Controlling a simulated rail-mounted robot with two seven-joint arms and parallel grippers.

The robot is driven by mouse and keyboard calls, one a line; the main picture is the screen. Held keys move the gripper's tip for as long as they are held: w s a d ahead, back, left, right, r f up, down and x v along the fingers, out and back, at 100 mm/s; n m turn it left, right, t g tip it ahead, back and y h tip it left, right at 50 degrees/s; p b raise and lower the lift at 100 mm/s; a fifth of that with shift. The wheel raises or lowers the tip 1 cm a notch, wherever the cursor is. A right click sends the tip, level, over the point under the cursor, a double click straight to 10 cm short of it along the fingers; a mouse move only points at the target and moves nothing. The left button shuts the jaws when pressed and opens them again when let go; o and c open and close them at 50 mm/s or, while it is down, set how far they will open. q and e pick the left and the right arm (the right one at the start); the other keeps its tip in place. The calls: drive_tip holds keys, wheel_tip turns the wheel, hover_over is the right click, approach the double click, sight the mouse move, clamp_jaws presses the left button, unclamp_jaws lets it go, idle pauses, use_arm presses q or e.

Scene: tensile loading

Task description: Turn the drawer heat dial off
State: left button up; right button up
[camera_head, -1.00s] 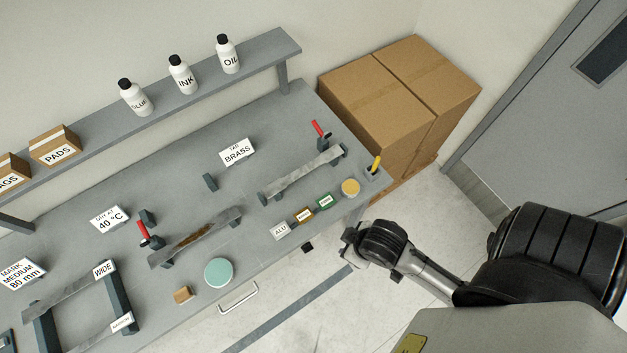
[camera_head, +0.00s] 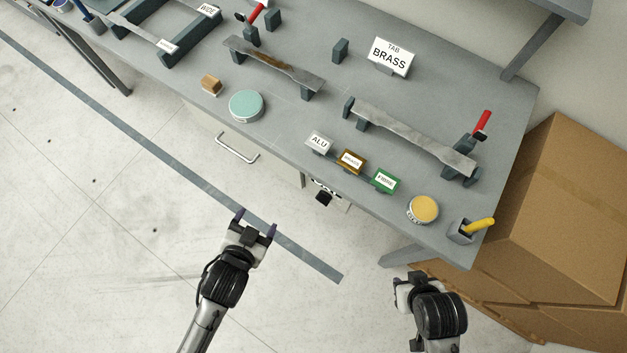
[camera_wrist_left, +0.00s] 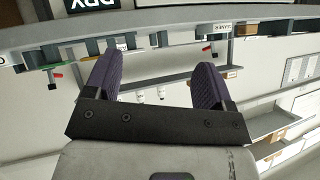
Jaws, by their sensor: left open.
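A small black knob (camera_head: 324,197), which looks like the heat dial, sits under the front edge of the bench on a pale panel. Its setting is too small to read. The drawer handle (camera_head: 237,148) is a pale bar to its left. My left gripper (camera_head: 256,222) is open and empty, in front of the bench, below and left of the knob and apart from it. Its purple fingers also show spread in the left wrist view (camera_wrist_left: 157,80), with nothing between them; the knob cannot be made out there. My right gripper (camera_head: 405,287) is near the bench's right front corner, its fingers unclear.
The grey bench (camera_head: 325,85) carries metal specimens, small labelled blocks, a teal tin (camera_head: 246,106), a yellow tin (camera_head: 423,209) and a yellow-handled tool (camera_head: 480,226). Cardboard boxes (camera_head: 570,200) stand at the right. The floor before the bench is clear.

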use_arm(q)
wheel_tip(320, 180, down, 10)
drive_tip(key=w+d+m+t+h+b, duration=0.2)
drive_tip(key=d+b, duration=0.1)
drive_tip(key=b, duration=0.6)
drive_tip(key=m+t+h+b, duration=0.2)
drive_tip(key=m+h+b, duration=0.25)
drive_tip(key=b, duration=1.05)
approach(321, 202)
drive_tip(key=b+x, duration=0.4)
drive_tip(key=x, duration=0.6)
drive_tip(key=shift+w+d+f, duration=0.2)
use_arm(e)
wheel_tip(321, 202, down, 31)
drive_tip(key=shift+a, duration=0.15)
drive_tip(key=shift+w, duration=0.1)
